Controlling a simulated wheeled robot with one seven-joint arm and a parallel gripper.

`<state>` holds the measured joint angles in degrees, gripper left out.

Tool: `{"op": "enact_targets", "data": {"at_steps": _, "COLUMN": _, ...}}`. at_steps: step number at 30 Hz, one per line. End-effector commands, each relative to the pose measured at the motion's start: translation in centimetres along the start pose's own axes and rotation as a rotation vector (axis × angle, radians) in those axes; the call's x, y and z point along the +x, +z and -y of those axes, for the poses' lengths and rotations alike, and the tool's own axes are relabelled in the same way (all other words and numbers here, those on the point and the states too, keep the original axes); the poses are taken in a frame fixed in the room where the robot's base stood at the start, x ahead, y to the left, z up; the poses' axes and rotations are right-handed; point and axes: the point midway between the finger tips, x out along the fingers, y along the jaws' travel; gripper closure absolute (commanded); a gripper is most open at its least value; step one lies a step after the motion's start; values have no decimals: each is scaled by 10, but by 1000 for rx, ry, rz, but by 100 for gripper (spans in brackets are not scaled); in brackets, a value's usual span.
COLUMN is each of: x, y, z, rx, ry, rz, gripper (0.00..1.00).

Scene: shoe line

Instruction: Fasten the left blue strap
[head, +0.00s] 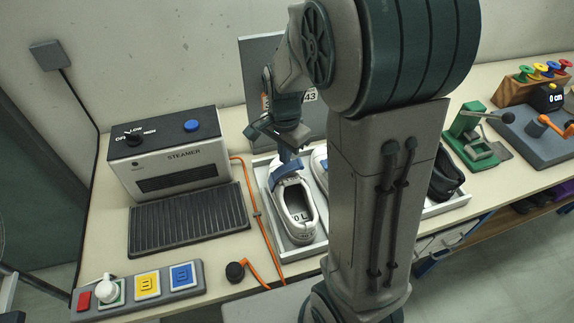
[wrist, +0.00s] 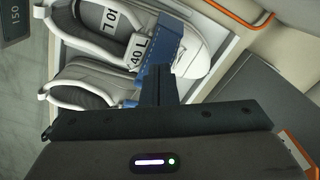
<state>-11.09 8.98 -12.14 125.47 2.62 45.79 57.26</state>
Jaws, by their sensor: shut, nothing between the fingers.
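The left shoe (head: 294,212) is white, marked L, and sits in a pale tray with its opening toward the front. Its blue strap (head: 287,171) runs slantwise across the upper. In the wrist view the strap (wrist: 170,38) crosses the left shoe (wrist: 196,42) and reaches down beside my fingers; I cannot tell whether its end lies flat. My gripper (head: 287,155) is shut and empty, fingers pointing down right at the strap. In the wrist view my gripper (wrist: 159,72) shows its fingertips together over the strap's lower part, partly hiding it. Whether they touch is unclear.
A second white shoe (wrist: 90,84) lies close beside the left one. The steamer (head: 165,155) and its dark grille (head: 188,220) stand to the left. An orange cable (head: 262,225) runs beside the tray (head: 312,246). A grey panel stands behind; my arm hides the tray's right part.

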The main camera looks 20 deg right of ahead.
Motion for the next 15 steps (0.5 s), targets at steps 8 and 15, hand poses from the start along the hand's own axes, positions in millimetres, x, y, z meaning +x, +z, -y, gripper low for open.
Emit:
{"op": "enact_targets", "data": {"at_steps": 8, "x": 2, "y": 0, "z": 0, "rx": 0, "ry": 0, "rz": 0, "gripper": 100}}
{"op": "enact_targets", "data": {"at_steps": 15, "x": 12, "y": 0, "z": 0, "rx": 0, "ry": 0, "rz": 0, "gripper": 100}}
